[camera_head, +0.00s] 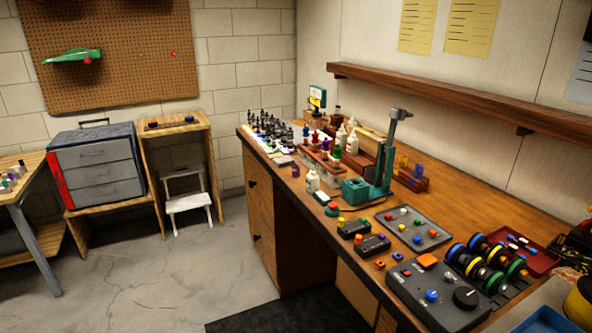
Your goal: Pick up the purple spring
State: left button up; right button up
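I cannot make out a purple spring for certain at this size. A small blue-purple piece (398,256) lies on the wooden workbench (470,205), to the right of the black boxes with coloured knobs. Neither shows clear coils. Neither of my grippers is in this view, and nothing is seen being held.
The workbench is crowded: a teal press (380,170), a dark control panel (430,295), coloured wheels (487,262) and bottles. A grey drawer chest (97,165) and white step stool (188,202) stand left. The concrete floor (150,270) is open.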

aim_at(294, 172)
jog(key=i+j+z, duration=0.2)
jog(key=i+j, duration=0.5)
jog(key=i+j+z, duration=0.25)
jog(key=i+j, duration=0.5)
jog(key=j, duration=0.1)
